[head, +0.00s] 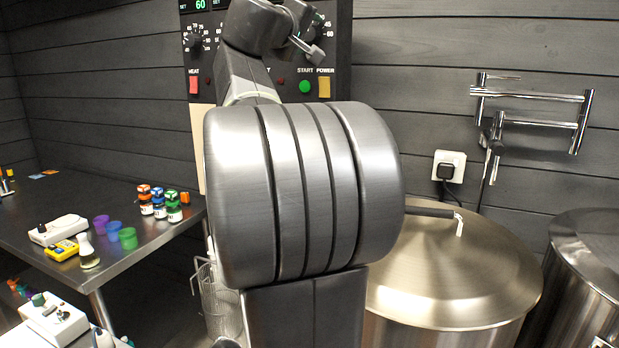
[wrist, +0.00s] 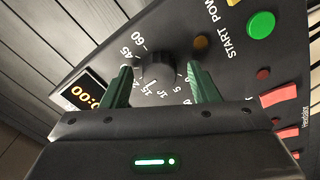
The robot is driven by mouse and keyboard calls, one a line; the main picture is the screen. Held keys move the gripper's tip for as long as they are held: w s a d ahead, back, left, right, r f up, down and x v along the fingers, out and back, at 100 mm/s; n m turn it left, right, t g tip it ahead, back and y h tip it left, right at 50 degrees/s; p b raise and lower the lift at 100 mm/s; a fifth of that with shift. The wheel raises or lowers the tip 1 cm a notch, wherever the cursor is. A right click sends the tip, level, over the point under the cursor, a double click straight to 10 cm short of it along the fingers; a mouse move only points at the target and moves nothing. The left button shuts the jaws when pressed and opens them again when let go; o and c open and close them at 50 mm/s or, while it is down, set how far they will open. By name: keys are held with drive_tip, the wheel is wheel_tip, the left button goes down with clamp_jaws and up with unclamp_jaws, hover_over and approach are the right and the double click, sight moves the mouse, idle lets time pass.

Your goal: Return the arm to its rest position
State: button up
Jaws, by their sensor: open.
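My gripper shows in the wrist view (wrist: 160,88) with its two green fingers spread apart. A black timer knob (wrist: 157,70) with a numbered dial lies in view between the fingers; nothing is held, and I cannot tell whether a finger touches the knob. In the head view my arm rises in front of the control panel (head: 340,50), its end at the upper right part of the panel by the dial. The fingertips are small and partly hidden there. The wrist view also shows a display reading 0:00 (wrist: 82,95).
The panel has a green start button (head: 305,87), a yellow power switch (head: 324,88) and a red heat switch (head: 194,84). A lidded metal kettle (head: 455,265) stands right. A table (head: 165,238) at left bears bottles, coloured cups and meters. A folding pot-filler tap (head: 540,122) juts from the wall.

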drive_tip(key=shift+w+d+r+n+p, duration=0.1)
drive_tip(key=shift+w+d+n+p, duration=0.15)
drive_tip(key=shift+n+p, duration=0.15)
drive_tip(key=n+p, duration=0.2)
drive_tip(key=p, duration=0.1)
drive_tip(key=shift+s+a+r+n, duration=0.2)
drive_tip(key=shift+s+n, duration=0.1)
drive_tip(key=shift+n, duration=0.1)
drive_tip(key=s+a+n, duration=0.1)
drive_tip(key=s+a, duration=0.1)
drive_tip(key=s, duration=0.4)
drive_tip(key=s+a+n+b, duration=0.1)
drive_tip(key=s+a, duration=0.2)
drive_tip(key=s, duration=0.4)
drive_tip(key=shift+a+f, duration=0.25)
drive_tip(key=shift+d, duration=0.1)
